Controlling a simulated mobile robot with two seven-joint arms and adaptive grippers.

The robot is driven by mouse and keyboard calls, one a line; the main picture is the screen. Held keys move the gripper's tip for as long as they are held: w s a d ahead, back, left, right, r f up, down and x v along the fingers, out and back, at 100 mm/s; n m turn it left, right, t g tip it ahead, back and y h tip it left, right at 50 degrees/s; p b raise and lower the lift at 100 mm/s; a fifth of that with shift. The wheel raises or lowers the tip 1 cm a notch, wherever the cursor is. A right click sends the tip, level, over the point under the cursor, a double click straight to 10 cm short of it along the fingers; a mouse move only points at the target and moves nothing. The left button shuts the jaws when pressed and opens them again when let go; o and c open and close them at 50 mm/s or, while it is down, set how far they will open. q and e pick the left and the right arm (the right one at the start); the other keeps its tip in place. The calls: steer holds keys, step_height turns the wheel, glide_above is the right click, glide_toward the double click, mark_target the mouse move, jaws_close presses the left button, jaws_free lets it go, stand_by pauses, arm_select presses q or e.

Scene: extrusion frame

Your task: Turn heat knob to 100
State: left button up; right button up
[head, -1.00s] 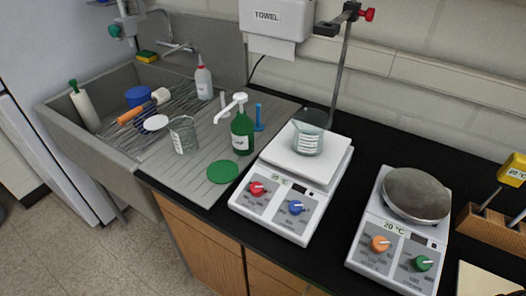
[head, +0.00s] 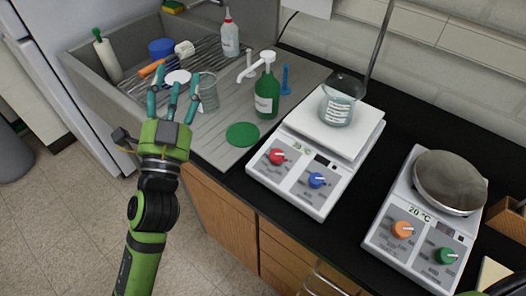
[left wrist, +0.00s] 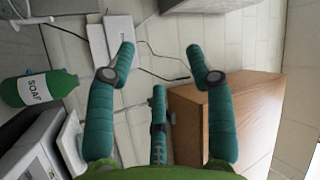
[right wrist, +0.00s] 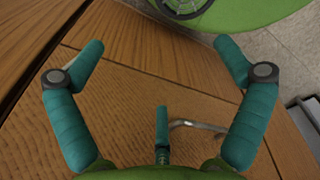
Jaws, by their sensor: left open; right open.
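The left white hot plate (head: 318,150) has a red knob (head: 277,157) and a blue knob (head: 317,180), with a display reading about 25 °C, too small to be sure. A beaker (head: 338,105) with clear liquid stands on its top. The right hot plate (head: 420,215) has an orange knob (head: 402,229), a green knob (head: 446,256) and a 20 °C display. Which knob is heat is not legible. My left gripper (head: 173,92) is open and empty, raised in front of the sink, left of both plates. My right gripper (right wrist: 156,50) is open and empty, facing wooden cabinet fronts.
A green soap bottle (head: 266,92), a green disc (head: 242,134) and an empty beaker (head: 208,92) are on the drainboard beside the sink (head: 105,85). A round grey dish (head: 450,180) covers the right plate's top. Black counter (head: 400,130) lies bare between the plates.

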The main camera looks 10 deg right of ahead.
arm_select(q)
steer(key=s+d+r+m+g+h, duration=0.5)
steer(key=d+m+g+h, duration=0.35)
steer(key=m, duration=0.45)
steer(key=s+d+r+m+g+h, duration=0.45)
steer(key=d+m+g+h, duration=0.25)
steer(key=m+h, duration=0.45)
steer(key=s+d+f+m+g+y, duration=0.45)
steer(key=d+m+g+y, duration=0.2)
steer(key=m+g, duration=0.35)
steer(key=m+t+y, duration=0.5)
steer(key=m+y, duration=0.1)
steer(key=y, duration=0.9)
glide_toward(274, 154)
step_height(274, 154, down, 2)
steer(key=shift+w+d+f, duration=0.25)
steer(key=shift+d+f, duration=0.2)
steer(key=shift+d, duration=0.05)
steer(key=p+x, duration=0.2)
steer(key=x, duration=0.3)
steer(key=shift+d+f+p, duration=0.2)
steer(key=shift+f+p, duration=0.1)
steer(key=shift+p, duration=0.05)
steer(key=shift+d+f, duration=0.15)
steer(key=shift+f, duration=0.2)
